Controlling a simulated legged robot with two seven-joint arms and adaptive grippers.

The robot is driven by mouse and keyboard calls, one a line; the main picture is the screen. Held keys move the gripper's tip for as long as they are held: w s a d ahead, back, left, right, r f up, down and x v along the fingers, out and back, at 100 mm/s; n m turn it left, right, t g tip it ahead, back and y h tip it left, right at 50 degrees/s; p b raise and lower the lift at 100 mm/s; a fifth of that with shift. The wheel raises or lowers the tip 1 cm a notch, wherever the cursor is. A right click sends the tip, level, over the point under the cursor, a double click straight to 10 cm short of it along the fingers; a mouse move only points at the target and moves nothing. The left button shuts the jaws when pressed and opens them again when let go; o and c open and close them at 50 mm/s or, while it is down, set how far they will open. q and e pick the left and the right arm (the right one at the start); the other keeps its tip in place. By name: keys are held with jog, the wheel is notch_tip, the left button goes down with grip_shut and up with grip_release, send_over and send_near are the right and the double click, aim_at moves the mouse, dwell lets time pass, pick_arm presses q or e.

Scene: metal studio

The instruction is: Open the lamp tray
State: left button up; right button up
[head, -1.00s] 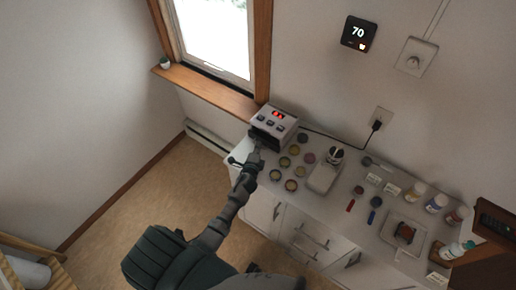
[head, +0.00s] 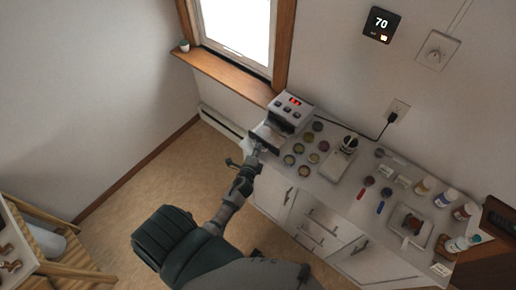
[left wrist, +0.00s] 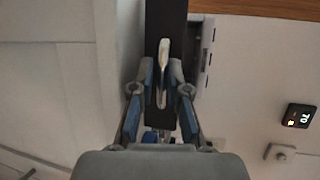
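The lamp (head: 290,112) is a light grey box with red lit digits and dark buttons, at the back left corner of the counter in the head view. Its dark-fronted tray (head: 265,137) stands out from the box, with a gap between front and body. My left gripper (head: 258,150) is in front of the tray. In the left wrist view its fingers (left wrist: 162,68) are apart on either side of the pale handle (left wrist: 162,90), with dark gaps showing beside it. The dark front (left wrist: 166,22) is behind. My right gripper is out of view.
Several small round pots (head: 300,148), a white device (head: 337,165), tools and bottles (head: 445,198) stand on the white counter (head: 345,200) right of the lamp. A window sill (head: 225,78) is behind. Open floor lies left. A wooden shelf (head: 60,270) is at lower left.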

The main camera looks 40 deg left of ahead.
pick_arm(q)
jog(key=shift+o, duration=1.1)
jog(key=v, duration=1.2)
jog(key=shift+w+f, duration=0.1)
jog(key=s+d+f+n+g+h, duration=0.1)
jog(key=s+d+f+n+g, duration=0.2)
jog(key=f, duration=0.7)
jog(key=s+d+f+n+g+h, duration=0.1)
jog(key=s+d+f+g+h, duration=0.3)
jog(key=f, duration=0.7)
jog(key=s+d+f+n+y, duration=0.15)
jog(key=s+f, duration=0.35)
jog(key=f, duration=0.5)
jog(key=s+f+n+g, duration=0.2)
jog(key=s+f, duration=0.2)
jog(key=s, duration=0.4)
jog(key=s+f+n+g+h, duration=0.1)
jog(key=s+f+n+g, duration=0.1)
jog(key=s+f, duration=0.3)
jog(key=s+f+n+g, duration=0.2)
jog(key=s+f+n, duration=0.1)
jog(key=s, duration=0.8)
jog(key=shift+f+g+b, duration=0.3)
jog(key=shift+f+g, duration=0.1)
jog(key=shift+f, duration=0.35)
